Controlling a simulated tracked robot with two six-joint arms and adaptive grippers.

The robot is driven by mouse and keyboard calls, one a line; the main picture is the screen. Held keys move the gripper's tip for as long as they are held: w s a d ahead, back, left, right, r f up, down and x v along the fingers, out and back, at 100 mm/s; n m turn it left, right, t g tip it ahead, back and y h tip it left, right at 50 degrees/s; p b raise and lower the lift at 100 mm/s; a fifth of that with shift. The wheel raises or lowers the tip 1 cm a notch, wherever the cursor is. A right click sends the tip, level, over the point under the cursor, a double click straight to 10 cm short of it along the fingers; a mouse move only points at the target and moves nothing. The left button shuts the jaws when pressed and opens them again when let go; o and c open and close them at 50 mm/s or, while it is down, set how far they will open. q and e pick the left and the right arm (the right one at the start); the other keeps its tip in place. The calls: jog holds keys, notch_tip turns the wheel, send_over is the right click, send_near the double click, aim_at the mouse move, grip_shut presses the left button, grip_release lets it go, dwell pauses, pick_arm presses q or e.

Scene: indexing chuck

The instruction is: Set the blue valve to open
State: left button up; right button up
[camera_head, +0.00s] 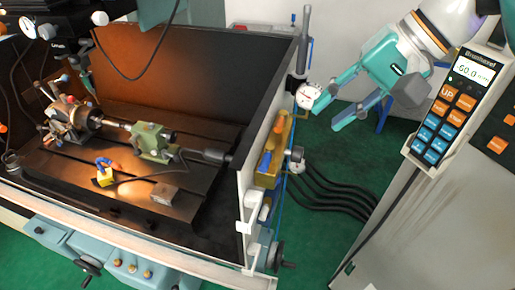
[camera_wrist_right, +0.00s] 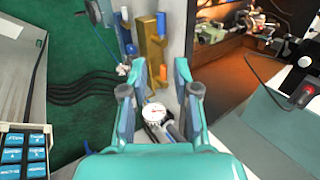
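The blue valve handle (camera_head: 265,162) sits on a brass-coloured block (camera_head: 270,177) on the outer right side of the machine enclosure. It appears to lie roughly along the block. It also shows in the right wrist view (camera_wrist_right: 160,22), beyond an orange handle (camera_wrist_right: 162,72). My right gripper (camera_head: 335,112) is open and empty, to the right of the enclosure and apart from the blue handle. In the right wrist view its fingers (camera_wrist_right: 160,98) stand wide apart, with a round dial gauge (camera_wrist_right: 154,112) seen between them.
The dial gauge (camera_head: 308,95) is close to my right fingertips. The orange handle (camera_head: 279,124) is nearer my gripper than the blue one. Black hoses (camera_head: 335,195) run across the green floor. A control panel (camera_head: 455,110) stands at the right.

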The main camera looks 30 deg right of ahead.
aim_at(267, 163)
jog(key=x, duration=1.6)
jog(key=shift+s+a, duration=0.1)
jog(key=shift+a, duration=0.25)
jog(key=shift+c, duration=0.4)
grip_shut()
